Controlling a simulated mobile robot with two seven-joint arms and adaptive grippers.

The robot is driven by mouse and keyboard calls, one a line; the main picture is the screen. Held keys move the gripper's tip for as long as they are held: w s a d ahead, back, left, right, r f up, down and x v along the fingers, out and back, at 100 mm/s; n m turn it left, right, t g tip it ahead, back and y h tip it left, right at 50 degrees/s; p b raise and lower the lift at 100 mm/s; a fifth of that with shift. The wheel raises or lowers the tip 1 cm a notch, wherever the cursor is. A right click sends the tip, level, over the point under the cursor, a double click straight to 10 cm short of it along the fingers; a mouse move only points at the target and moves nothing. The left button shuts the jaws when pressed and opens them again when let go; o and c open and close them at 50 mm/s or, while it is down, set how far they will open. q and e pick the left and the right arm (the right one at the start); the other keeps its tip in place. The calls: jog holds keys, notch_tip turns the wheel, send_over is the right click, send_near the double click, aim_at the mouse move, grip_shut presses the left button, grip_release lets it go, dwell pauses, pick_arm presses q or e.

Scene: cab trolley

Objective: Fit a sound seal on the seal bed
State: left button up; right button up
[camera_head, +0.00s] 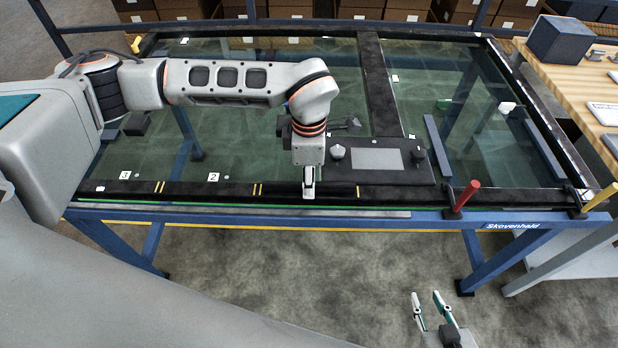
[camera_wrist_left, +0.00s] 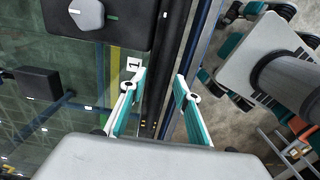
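The seal bed appears to be the black front rail (camera_head: 210,190) of the glass-topped trolley, with yellow marks across it and number tags 3 (camera_head: 125,175) and 2 (camera_head: 214,177) behind it. My left gripper (camera_head: 309,188) points down at this rail, right of tag 2. In the left wrist view its two teal-and-white fingers (camera_wrist_left: 158,105) stand apart, with the dark rail (camera_wrist_left: 174,50) running between and beyond them. Tag 1 (camera_wrist_left: 134,64) is beside one finger. I cannot make out a separate seal or its condition. My right gripper (camera_head: 428,305) is open and empty over the floor in front.
A black box with a grey plate (camera_head: 376,160) and knobs sits just right of my left gripper. A red peg (camera_head: 464,196) and a yellow peg (camera_head: 599,198) stand at the front right. A wooden bench (camera_head: 570,85) with a dark box (camera_head: 560,40) is at the right.

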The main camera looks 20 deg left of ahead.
pick_arm(q)
notch_tip(320, 180, up, 12)
dwell(0.6)
jog(key=shift+s, duration=0.1)
